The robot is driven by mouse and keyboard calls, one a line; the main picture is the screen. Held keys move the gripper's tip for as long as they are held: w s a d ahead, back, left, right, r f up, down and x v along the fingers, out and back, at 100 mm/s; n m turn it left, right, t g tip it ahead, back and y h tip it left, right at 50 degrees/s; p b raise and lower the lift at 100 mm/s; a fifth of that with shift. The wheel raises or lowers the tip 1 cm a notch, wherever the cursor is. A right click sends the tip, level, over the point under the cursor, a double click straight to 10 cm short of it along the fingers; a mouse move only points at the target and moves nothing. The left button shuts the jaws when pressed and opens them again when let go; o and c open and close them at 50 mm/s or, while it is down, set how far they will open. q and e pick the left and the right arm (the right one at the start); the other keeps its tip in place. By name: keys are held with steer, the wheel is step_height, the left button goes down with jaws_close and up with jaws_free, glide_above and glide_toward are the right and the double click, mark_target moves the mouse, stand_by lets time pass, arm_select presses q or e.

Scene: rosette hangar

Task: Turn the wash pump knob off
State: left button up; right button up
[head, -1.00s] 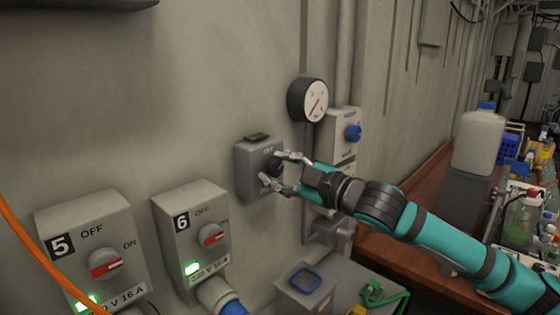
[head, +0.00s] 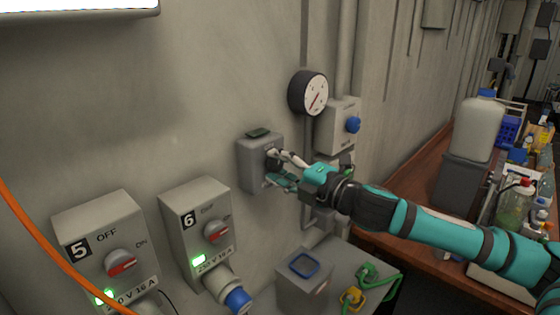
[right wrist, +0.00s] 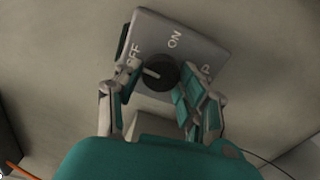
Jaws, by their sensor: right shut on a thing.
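The wash pump knob (right wrist: 163,84) is a round black knob with a white pointer line, on a small grey wall box (head: 251,165). In the right wrist view the box shows ON and OFF marks, and the pointer lies toward the OFF side, away from ON. My right gripper (right wrist: 154,88) has one finger on each side of the knob and is shut on it. In the head view my right gripper (head: 276,171) covers most of the knob. My left gripper is not in view.
A round gauge (head: 308,92) and a box with a blue knob (head: 353,125) are close by on the right. Switch boxes 5 (head: 100,250) and 6 (head: 195,232) hang on the left. A cluttered wooden bench (head: 420,195) stands at right.

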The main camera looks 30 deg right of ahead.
steer(key=shift+f+n, duration=0.15)
steer(key=shift+n, duration=0.35)
steer(key=o, duration=1.2)
steer(key=shift+r, duration=0.2)
